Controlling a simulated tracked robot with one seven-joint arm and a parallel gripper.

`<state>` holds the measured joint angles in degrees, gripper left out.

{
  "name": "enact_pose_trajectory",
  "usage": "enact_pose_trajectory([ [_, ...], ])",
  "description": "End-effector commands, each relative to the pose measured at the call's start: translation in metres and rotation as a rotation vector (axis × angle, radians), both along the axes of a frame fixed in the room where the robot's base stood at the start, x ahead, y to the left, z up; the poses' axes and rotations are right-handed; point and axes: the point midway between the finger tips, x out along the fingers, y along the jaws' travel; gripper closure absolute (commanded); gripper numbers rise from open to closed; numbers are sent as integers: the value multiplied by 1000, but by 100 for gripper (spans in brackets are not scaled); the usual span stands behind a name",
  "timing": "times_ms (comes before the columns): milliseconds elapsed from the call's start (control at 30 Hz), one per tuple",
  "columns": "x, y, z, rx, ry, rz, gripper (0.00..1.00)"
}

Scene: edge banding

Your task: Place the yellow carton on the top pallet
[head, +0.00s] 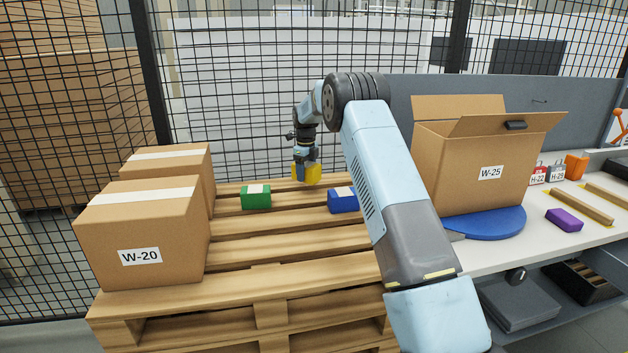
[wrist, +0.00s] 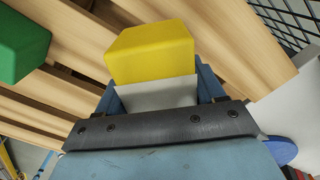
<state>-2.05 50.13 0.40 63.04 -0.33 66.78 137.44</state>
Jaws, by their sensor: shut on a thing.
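The yellow carton (head: 311,174) is between the fingers of my gripper (head: 306,168), over the far part of the top pallet (head: 270,238). In the wrist view the yellow carton (wrist: 150,52) shows a yellow top and a pale lower band, with a blue finger on each side. My gripper is shut on it. The pallet's slats lie below the carton. I cannot tell whether its underside touches them.
A green carton (head: 256,196) and a blue carton (head: 342,200) sit on the pallet near the yellow one. Large box W-20 (head: 145,225) and another box (head: 175,165) fill its left side. Open box W-25 (head: 468,165) stands on a blue disc (head: 495,225) at right. Mesh fencing runs behind.

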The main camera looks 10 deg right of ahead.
Motion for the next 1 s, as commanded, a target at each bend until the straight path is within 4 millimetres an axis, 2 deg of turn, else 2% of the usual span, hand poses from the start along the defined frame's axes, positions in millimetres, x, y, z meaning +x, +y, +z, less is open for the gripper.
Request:
enact_pose_trajectory([
  [300, 5, 3, -36, 0, 1, -1, 67],
  [667, 5, 3, -40, 1, 1, 0, 67],
  [700, 5, 3, -39, 1, 1, 0, 28],
  [933, 5, 3, -39, 1, 1, 0, 6],
  [1000, 5, 3, -39, 1, 1, 0, 6],
])
